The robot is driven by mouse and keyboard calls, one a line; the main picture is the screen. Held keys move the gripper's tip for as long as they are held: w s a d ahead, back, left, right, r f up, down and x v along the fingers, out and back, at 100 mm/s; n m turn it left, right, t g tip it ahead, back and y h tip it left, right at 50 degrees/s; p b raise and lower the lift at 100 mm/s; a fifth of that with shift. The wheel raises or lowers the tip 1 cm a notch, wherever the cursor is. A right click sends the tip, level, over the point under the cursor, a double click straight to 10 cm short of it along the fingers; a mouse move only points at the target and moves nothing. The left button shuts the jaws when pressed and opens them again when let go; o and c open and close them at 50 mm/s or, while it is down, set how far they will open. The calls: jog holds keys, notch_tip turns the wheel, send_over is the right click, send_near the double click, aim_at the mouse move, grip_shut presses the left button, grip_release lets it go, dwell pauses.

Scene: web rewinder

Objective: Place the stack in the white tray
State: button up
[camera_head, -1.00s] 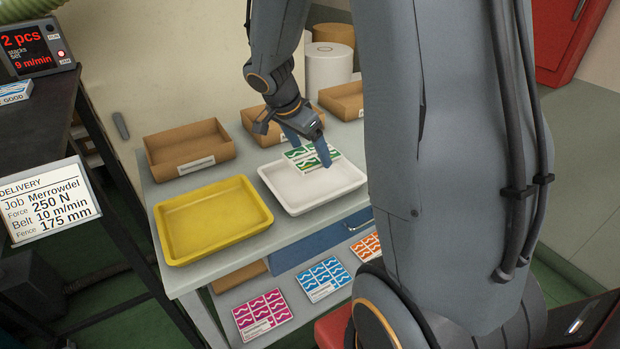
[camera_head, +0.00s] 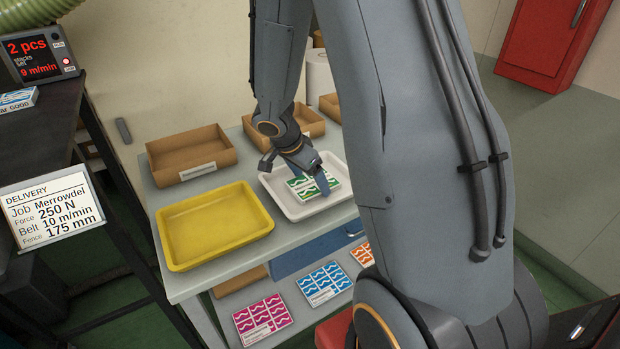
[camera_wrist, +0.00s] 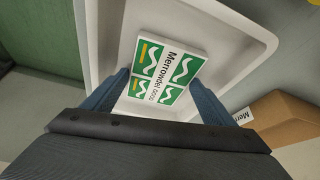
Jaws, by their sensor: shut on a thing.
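The stack (camera_head: 306,189) is a small white block with green printed panels. In the wrist view the stack (camera_wrist: 165,70) reads "Merrowdel" and sits between my two blue fingertips. My gripper (camera_head: 308,180) is shut on it, and the wrist view shows my gripper (camera_wrist: 160,95) with a finger at each side. The white tray (camera_head: 284,208) stands on the grey bench, and its rim also shows in the wrist view (camera_wrist: 235,20). The stack is over or inside the tray; I cannot tell whether it touches the floor of the tray.
A yellow tray (camera_head: 215,227) is left of the white one. Cardboard boxes (camera_head: 190,153) stand behind, with a white roll (camera_head: 318,72) at the back. Pink (camera_head: 262,318) and blue (camera_head: 324,284) printed stacks lie on the lower shelf. A delivery sign (camera_head: 52,212) hangs at left.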

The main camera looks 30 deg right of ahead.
jog(key=shift+f, duration=0.1)
jog(key=o, duration=1.5)
jog(key=shift+c, duration=0.2)
jog(key=shift+r, duration=0.2)
jog(key=b+v, duration=0.2)
jog(key=v, duration=1)
jog(key=s+a+f+n+y, duration=0.2)
jog(key=s+a+n, duration=0.2)
jog(key=s+n, duration=0.2)
jog(key=s+a+f+n+y, duration=0.2)
jog(key=s+a+f+n, duration=0.1)
jog(key=s+a+n, duration=0.2)
jog(key=shift+s+a+f+n+y, duration=0.15)
jog(key=shift+s+f+n+y, duration=0.15)
jog(key=shift+s+n, duration=1.45)
jog(key=shift+w+n, duration=0.35)
jog(key=shift+w, duration=0.1)
